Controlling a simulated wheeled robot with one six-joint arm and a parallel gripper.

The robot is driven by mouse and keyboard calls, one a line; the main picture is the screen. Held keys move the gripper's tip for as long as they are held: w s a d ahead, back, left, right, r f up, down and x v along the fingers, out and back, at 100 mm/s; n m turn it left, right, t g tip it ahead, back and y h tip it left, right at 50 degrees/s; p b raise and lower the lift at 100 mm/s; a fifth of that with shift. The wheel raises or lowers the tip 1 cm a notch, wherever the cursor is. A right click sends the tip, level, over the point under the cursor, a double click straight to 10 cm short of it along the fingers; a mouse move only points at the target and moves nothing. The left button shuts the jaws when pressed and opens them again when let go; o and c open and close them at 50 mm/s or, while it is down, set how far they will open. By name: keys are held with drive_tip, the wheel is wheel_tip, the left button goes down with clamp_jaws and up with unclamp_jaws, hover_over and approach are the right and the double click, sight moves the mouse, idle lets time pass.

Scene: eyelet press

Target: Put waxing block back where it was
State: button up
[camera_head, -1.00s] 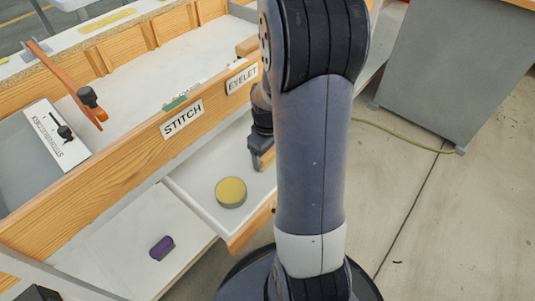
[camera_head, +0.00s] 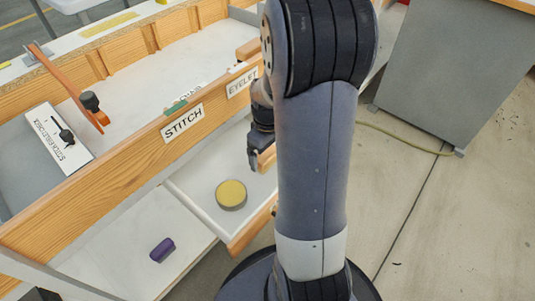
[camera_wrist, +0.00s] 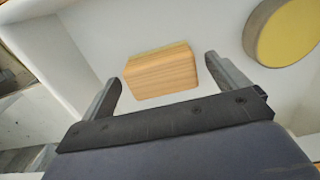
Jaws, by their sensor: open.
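A wooden block with a yellowish strip along one edge, which looks like the waxing block (camera_wrist: 160,76), lies on the white drawer floor in the wrist view. In the head view the block (camera_head: 267,157) shows partly, behind my gripper and next to my arm. My gripper (camera_wrist: 164,71) is open, with one finger on each side of the block's near part. I see a gap on both sides, and nothing is held. In the head view my gripper (camera_head: 254,159) hangs over the open drawer.
A round yellow-topped tin (camera_head: 231,194) stands in the same open drawer (camera_head: 191,203). A purple block (camera_head: 162,249) lies on the lower white shelf (camera_head: 115,253). Open floor lies right of my arm.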

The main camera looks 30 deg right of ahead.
sight(268, 154)
wheel_tip(268, 154, up, 10)
drive_tip(key=p, duration=0.2)
drive_tip(key=shift+p, duration=0.3)
idle(1.0)
